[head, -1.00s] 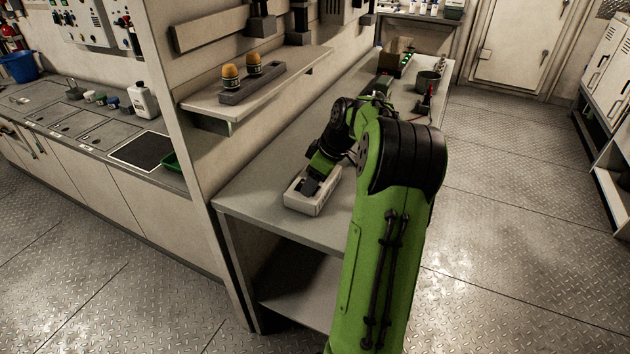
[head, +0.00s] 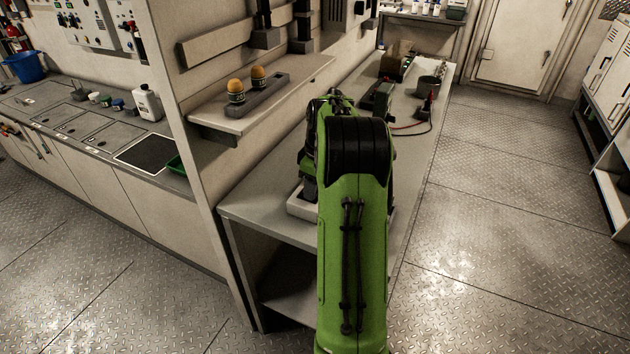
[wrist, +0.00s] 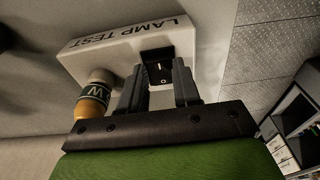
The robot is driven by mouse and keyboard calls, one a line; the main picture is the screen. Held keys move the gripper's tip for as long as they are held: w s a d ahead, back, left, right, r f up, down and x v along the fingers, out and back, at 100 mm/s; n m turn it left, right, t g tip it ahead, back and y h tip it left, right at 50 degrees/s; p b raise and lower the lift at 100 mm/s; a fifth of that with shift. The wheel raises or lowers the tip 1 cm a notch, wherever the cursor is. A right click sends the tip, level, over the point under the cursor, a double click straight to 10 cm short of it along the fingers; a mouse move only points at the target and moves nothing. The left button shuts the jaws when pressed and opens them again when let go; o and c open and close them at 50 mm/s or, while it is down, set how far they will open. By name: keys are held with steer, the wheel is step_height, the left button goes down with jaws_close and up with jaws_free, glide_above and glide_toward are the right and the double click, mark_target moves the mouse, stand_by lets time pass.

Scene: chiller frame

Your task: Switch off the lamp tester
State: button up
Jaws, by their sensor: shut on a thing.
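The lamp tester (wrist: 115,45) is a pale box marked LAMP TEST, filling the upper middle of the wrist view. A black switch (wrist: 158,68) with a white mark sits on its near face. An amber lamp (wrist: 92,105) with a dark W band stands in the tester's socket, left of the fingers. My gripper (wrist: 160,82) has one finger on each side of the switch, shut on it. I cannot tell which way the switch is set. In the head view only the near left end of the tester (head: 298,206) shows on the bench; my arm hides the rest and most of the gripper.
The bench (head: 250,205) runs away from me. Farther along are a dark device (head: 378,98), a grey pot (head: 428,85) and a red-and-black clamp (head: 426,106) with a cable. A shelf (head: 215,120) at left holds a rack with two amber lamps. The floor at right is clear.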

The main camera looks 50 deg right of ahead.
steer(key=o, duration=1)
steer(key=shift+o, duration=0.2)
steer(key=shift+r, duration=0.1)
step_height(320, 180, up, 15)
steer(key=s+p, duration=0.2)
steer(key=p, duration=0.3)
steer(key=shift+d+r+p, duration=0.2)
steer(key=shift+d+p, duration=0.1)
